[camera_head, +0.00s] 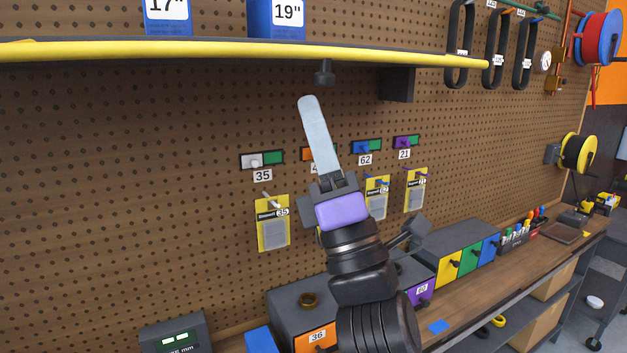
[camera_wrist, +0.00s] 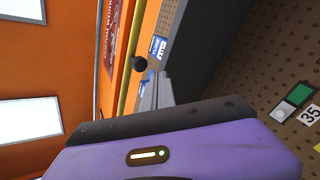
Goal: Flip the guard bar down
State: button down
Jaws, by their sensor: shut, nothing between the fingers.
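A long yellow bar (camera_head: 200,53), which I take to be the guard bar, runs along the front of a dark shelf across the top of the head view. In the wrist view, the yellow bar (camera_wrist: 125,60) runs nearly vertically. A black knob (camera_head: 324,73) hangs below the bar; it also shows in the wrist view (camera_wrist: 138,62). My gripper (camera_head: 308,100) is shut and empty, its long grey fingers pointing up just below the knob. In the wrist view, the fingertips (camera_wrist: 157,80) appear close to the knob; contact cannot be told.
Blue boxes marked 17" (camera_head: 168,20) and 19" (camera_head: 276,22) stand on the shelf above the bar. A dark bracket (camera_head: 396,86) sits under it at right. Pegboard (camera_head: 120,180) lies behind; switches, tagged keys and a workbench (camera_head: 530,262) are lower right.

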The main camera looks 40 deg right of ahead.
notch_tip(320, 180, down, 7)
jog(key=m+g, duration=0.1)
jog(key=m, duration=0.4)
jog(key=shift+s+a+m, duration=0.15)
jog(key=shift+s+m, duration=0.05)
jog(key=shift+m, duration=0.2)
